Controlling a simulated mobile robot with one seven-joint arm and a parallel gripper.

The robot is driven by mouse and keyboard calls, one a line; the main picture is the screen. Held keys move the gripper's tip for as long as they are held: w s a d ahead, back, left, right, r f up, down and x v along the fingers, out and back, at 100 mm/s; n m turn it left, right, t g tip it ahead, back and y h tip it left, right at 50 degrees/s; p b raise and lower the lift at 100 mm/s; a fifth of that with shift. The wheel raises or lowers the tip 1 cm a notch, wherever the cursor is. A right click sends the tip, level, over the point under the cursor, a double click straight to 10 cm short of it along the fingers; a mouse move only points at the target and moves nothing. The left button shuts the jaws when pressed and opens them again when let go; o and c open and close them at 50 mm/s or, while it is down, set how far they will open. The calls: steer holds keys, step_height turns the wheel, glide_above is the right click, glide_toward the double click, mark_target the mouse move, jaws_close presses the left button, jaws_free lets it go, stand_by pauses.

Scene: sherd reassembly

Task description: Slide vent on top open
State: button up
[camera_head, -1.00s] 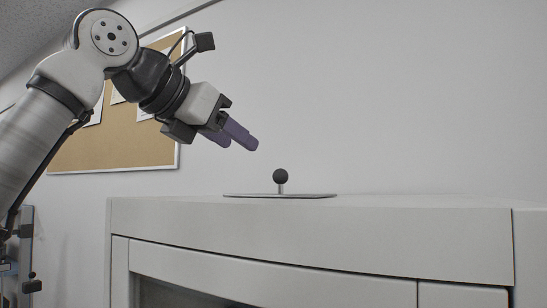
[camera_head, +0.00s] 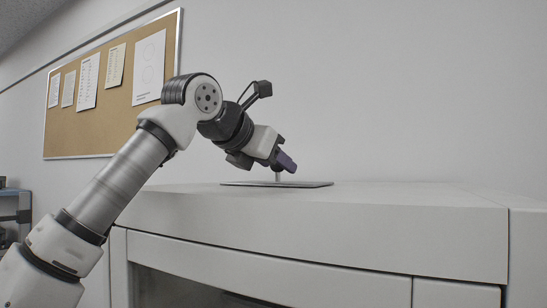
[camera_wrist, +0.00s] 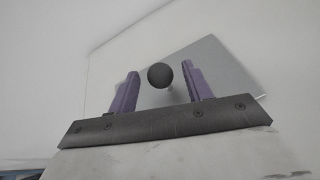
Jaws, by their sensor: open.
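The vent on top of the cabinet is a thin grey plate (camera_head: 312,184) with a short stem (camera_head: 278,177) standing up from it. In the wrist view the plate (camera_wrist: 222,70) lies beyond my fingers, and a dark round knob (camera_wrist: 159,76) shows between the two purple fingertips. My gripper (camera_head: 287,161) is open at the top of the stem, and its fingers hide the knob in the head view. In the wrist view my gripper (camera_wrist: 160,80) has a gap on each side of the knob. I cannot tell whether a finger touches it.
The vent sits on the flat top of a large light grey cabinet (camera_head: 400,225) with a dark window in its front. The cabinet top to the right is clear. A plain wall rises behind, with a cork board (camera_head: 85,130) holding papers at the left.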

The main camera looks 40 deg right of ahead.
steer(key=shift+d, duration=0.1)
jaws_close()
stand_by(0.3)
